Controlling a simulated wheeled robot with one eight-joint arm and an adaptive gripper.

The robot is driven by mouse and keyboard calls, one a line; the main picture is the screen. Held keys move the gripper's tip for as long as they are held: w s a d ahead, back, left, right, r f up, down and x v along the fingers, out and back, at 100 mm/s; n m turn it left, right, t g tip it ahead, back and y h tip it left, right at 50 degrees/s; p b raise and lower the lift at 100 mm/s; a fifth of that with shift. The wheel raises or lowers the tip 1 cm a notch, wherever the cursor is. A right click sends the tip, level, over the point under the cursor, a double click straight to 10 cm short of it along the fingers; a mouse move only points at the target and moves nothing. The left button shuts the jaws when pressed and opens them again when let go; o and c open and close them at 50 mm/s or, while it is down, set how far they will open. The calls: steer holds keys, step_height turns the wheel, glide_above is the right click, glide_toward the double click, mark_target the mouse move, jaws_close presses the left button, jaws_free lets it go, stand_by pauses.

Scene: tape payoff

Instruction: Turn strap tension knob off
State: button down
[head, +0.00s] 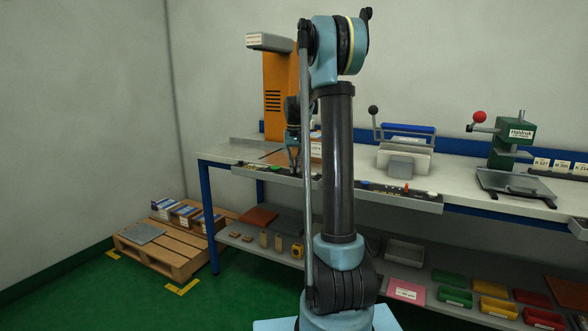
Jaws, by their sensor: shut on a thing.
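My gripper (294,168) points down at the left control strip (262,173) on the bench's front edge, below the orange machine (277,95). Its fingers are shut on a small control there, taken to be the strap tension knob. The fingers cover the knob, so its setting cannot be read. Small green and pale controls sit beside the fingers on the strip.
My arm hides the middle of the bench (225,151). A sealer with a blue bar (407,129) and a green press (512,137) stand right. A pallet (165,253) lies left.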

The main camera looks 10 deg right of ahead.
steer(key=n, duration=0.6)
steer(key=shift+w+d+n, duration=0.1)
steer(key=shift+d+n, duration=0.05)
steer(key=shift+n, duration=0.25)
stand_by(0.4)
steer(key=c, duration=1.7)
jaws_free()
steer(key=shift+r, duration=0.1)
step_height(320, 180, up, 12)
